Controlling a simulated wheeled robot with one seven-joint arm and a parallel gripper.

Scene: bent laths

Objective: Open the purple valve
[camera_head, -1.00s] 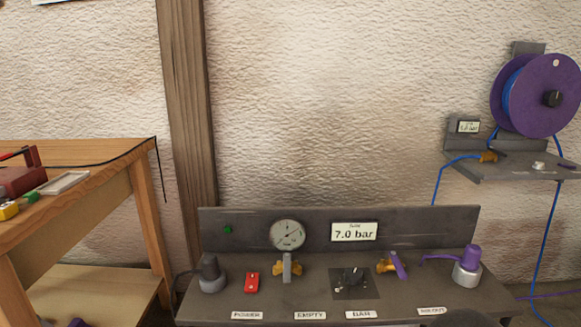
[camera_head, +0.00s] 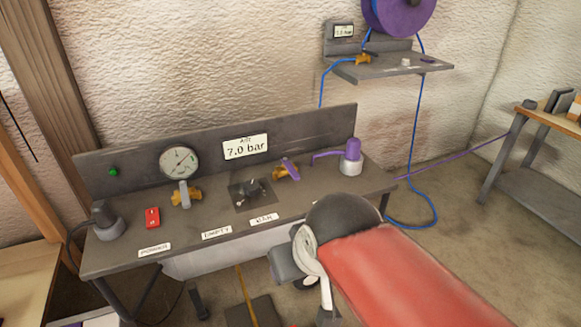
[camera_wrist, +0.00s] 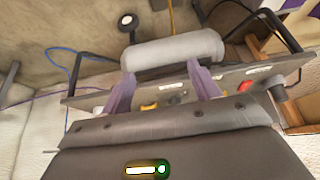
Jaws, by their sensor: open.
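The purple valve (camera_head: 290,168) is a purple lever on a brass body on the grey bench (camera_head: 325,195), right of the black knob. Its lever slants across the bench, and a purple hose runs behind it to a purple-topped fitting. My gripper (camera_wrist: 162,88) shows in the wrist view with two purple fingers apart and nothing held between them. The bench lies beyond the fingers there, and a small yellow part (camera_wrist: 148,106) shows low between them, mostly hidden. I cannot tell which valve it belongs to. My red arm reaches in from the lower right in the head view.
A grey-handled valve (camera_head: 184,192), a red switch (camera_head: 152,216), a black knob (camera_head: 252,190) and a purple-topped fitting (camera_head: 350,158) also stand on the bench. The display (camera_head: 245,147) reads 7.0 bar. A wall shelf (camera_head: 390,68) and a right-hand table (camera_head: 545,130) stand beyond.

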